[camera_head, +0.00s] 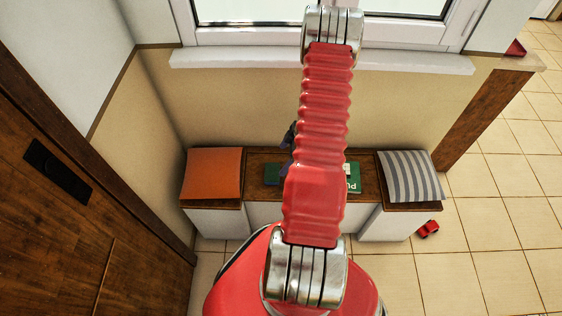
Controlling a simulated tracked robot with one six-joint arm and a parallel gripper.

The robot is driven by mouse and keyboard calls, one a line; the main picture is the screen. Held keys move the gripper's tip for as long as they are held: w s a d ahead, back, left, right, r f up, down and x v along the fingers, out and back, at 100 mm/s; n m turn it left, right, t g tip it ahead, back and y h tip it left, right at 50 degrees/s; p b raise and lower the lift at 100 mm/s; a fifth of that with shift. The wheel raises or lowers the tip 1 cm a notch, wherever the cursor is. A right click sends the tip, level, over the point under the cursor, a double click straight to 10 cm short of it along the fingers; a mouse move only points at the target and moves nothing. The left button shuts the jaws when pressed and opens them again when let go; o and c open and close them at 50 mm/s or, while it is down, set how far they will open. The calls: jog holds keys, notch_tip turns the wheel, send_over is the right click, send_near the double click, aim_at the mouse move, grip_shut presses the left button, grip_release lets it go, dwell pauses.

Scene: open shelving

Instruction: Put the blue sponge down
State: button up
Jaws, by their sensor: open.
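My red arm rises through the middle of the view and covers the centre of the low bench (256,160). A small dark part that looks like my gripper (289,136) shows just left of the arm, above the bench; its fingers are mostly hidden and I see nothing held in it. I cannot make out the blue sponge for certain. A dark blue-green patch (272,175) lies on the bench top left of the arm, too small to identify.
An orange cushion (212,173) lies on the bench's left end and a striped cushion (410,176) on its right. A green item with white letters (353,178) lies between. A small red toy (428,229) is on the floor. A wooden door (70,200) stands at left.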

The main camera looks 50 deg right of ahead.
jog(key=shift+s+d+r, duration=0.1)
jog(key=shift+s+r, duration=0.05)
jog(key=shift+r, duration=0.2)
dwell(0.6)
jog(key=w+a+r+m, duration=0.1)
jog(key=w+a+r, duration=0.2)
jog(key=a+r, duration=0.5)
jog(key=w+a+r+m, duration=0.1)
jog(key=w+a+r, duration=0.25)
jog(key=r, duration=0.85)
jog(key=w+a+r, duration=0.3)
jog(key=a+r, duration=0.4)
jog(key=r, duration=0.3)
jog(key=s+a+r+m+t+h, duration=0.2)
jog(key=s+a+r+m, duration=0.3)
jog(key=s+a+r, duration=1)
jog(key=shift+s+a+r+m+h, duration=0.15)
jog(key=shift+a+r+m+h, duration=0.25)
jog(key=shift+a+r, duration=1)
jog(key=shift+a+f, duration=0.4)
jog(key=shift+c, duration=0.5)
